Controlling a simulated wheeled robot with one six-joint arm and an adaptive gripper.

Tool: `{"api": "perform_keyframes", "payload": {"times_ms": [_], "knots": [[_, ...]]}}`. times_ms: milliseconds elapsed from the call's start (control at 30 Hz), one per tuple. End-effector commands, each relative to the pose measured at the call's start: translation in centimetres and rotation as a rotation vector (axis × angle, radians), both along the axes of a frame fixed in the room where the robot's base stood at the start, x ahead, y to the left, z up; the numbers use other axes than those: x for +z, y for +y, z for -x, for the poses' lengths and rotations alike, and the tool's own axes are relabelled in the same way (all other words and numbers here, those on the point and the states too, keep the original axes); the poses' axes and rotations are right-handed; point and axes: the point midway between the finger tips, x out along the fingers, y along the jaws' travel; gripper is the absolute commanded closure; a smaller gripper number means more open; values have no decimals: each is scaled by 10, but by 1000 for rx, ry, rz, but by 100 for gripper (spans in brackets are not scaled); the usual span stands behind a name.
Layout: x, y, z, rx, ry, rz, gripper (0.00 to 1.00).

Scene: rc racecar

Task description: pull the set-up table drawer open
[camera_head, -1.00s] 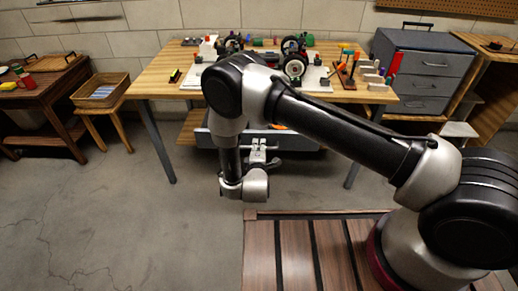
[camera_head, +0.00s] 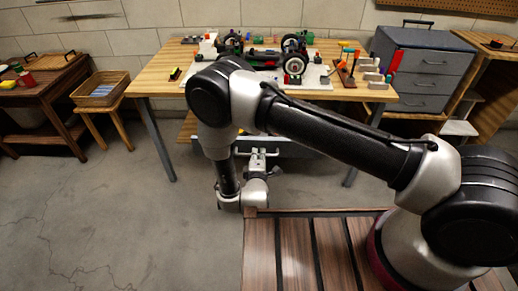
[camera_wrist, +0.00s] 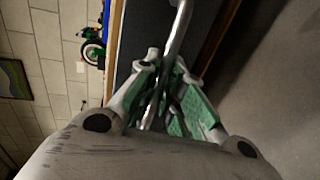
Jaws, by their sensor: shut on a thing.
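The set-up table (camera_head: 160,82) has a light wooden top and grey legs. Its grey-blue drawer (camera_head: 295,151) shows under the top in the head view, pulled out some way toward me; my arm hides part of it. In the wrist view the dark drawer front (camera_wrist: 143,28) runs up the picture, with a grey metal bar handle (camera_wrist: 181,28) in front of it. My gripper (camera_wrist: 164,66) is shut around this handle, green pads on either side. In the head view my gripper (camera_head: 258,154) is at the drawer front, and the grip itself is small there.
An RC car with black wheels (camera_head: 294,64) and several small parts stand on the table. A grey drawer cabinet (camera_head: 425,65) stands at the right. A stool with a basket (camera_head: 101,91) and a wooden side table (camera_head: 45,90) stand left. The floor at front left is clear.

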Motion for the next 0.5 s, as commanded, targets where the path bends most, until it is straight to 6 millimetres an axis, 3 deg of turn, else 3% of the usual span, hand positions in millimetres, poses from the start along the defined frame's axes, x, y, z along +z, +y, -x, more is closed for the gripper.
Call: {"api": "perform_keyframes", "payload": {"times_ms": [333, 367, 400, 467, 500], "knots": [[-2, -1, 8, 0, 6, 2, 100], [-2, -1, 7, 0, 6, 2, 87], [-2, -1, 7, 0, 6, 2, 80], [-2, -1, 7, 0, 5, 2, 69], [-2, -1, 7, 0, 5, 2, 68]]}}
